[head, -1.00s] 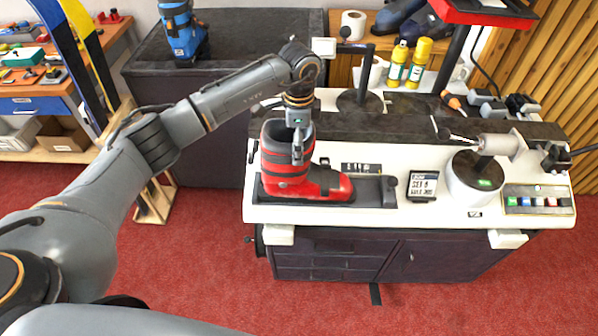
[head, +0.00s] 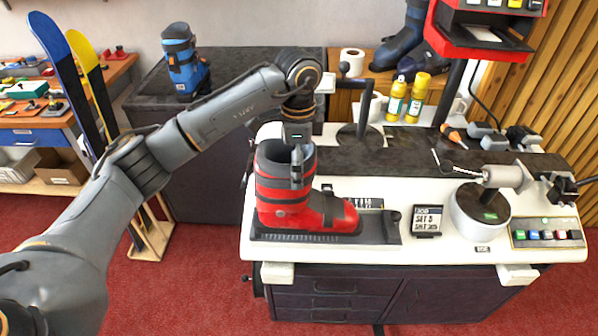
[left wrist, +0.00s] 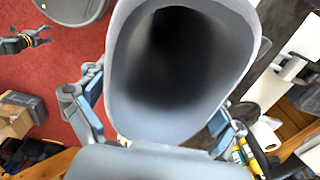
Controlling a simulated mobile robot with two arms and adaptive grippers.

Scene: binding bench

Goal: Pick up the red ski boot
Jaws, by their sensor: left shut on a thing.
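The red ski boot (head: 287,190), with a black sole and dark bands, stands upright on a black plate (head: 390,228) at the left of the white bench top. I see no clear gap under it. My left gripper (head: 297,165) comes down from above and is shut on the boot's upper cuff. In the left wrist view the boot's wide opening (left wrist: 180,60) fills the middle, with the left gripper's fingers (left wrist: 160,110) at either side of its rim. My right gripper (left wrist: 40,37) shows small at the upper left there, over the red carpet, fingers apart and empty.
A small display sign (head: 427,221), a round white device (head: 480,215) and a button panel (head: 546,233) stand right of the boot. A dark stand (head: 361,137) and yellow bottles (head: 418,97) are behind. A blue boot (head: 182,60) stands on the dark cabinet.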

